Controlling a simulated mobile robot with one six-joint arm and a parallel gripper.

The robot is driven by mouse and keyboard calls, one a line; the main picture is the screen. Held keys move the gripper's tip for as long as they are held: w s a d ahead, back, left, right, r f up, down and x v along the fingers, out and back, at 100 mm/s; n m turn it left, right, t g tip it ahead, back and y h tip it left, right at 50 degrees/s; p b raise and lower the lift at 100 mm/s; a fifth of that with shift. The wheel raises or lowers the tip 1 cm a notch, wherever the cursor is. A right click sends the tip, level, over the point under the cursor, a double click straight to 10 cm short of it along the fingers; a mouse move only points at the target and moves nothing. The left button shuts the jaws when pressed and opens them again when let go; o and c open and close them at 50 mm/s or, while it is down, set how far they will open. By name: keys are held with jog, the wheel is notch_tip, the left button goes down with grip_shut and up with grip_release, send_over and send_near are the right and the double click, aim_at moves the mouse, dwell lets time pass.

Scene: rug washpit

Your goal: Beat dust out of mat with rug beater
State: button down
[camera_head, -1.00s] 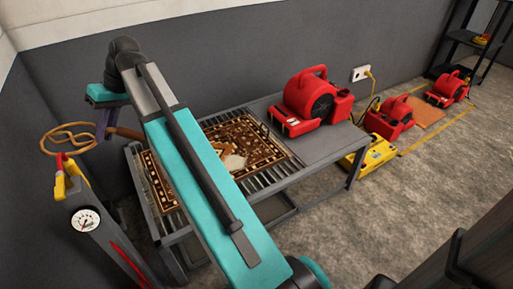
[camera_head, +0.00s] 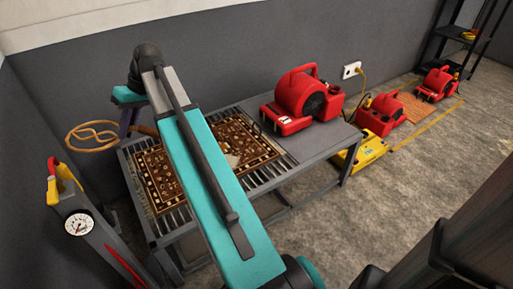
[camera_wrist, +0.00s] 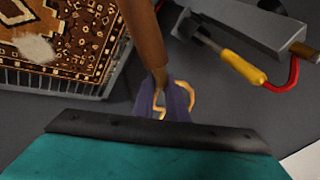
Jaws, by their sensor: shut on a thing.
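The rug beater has a tan looped head (camera_head: 92,136), which is held out to the left of the rack table. My gripper (camera_head: 128,120) is shut on its brown handle, and its purple fingers also show in the wrist view (camera_wrist: 177,100). The brown handle (camera_wrist: 146,35) runs up that view. The patterned brown mat (camera_head: 262,150) lies flat on the slatted rack, partly hidden by my arm. In the wrist view the mat (camera_wrist: 85,40) is at upper left with a pale dusty patch (camera_wrist: 35,48). The beater head is apart from the mat.
A red blower (camera_head: 303,98) stands on the table's grey end (camera_head: 318,142). A grey gauge unit (camera_head: 82,226) with a red-yellow handle stands at left, near the beater. More red blowers (camera_head: 380,115) and a yellow unit (camera_head: 345,158) are on the floor at right. A wall is behind.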

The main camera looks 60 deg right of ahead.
jog(key=s+d+f+m+p, duration=0.1)
jog(key=s+d+f, duration=0.6)
jog(key=d, duration=0.4)
jog(key=s+d+f+p, duration=0.1)
jog(key=s+d+f, duration=0.6)
jog(key=d, duration=0.5)
jog(key=s+d+f+m+t+p, duration=0.1)
jog(key=s+d+f, duration=0.6)
jog(key=s+d, duration=0.4)
jog(key=shift+d+m+h+p, duration=0.25)
jog(key=shift+m+h+p, duration=0.05)
jog(key=shift+h, duration=0.1)
jog(key=shift+s+f, duration=0.1)
jog(key=shift+f, duration=0.15)
jog(key=shift+f+b, duration=2.25)
jog(key=shift+f, duration=0.55)
jog(key=shift+f, duration=0.15)
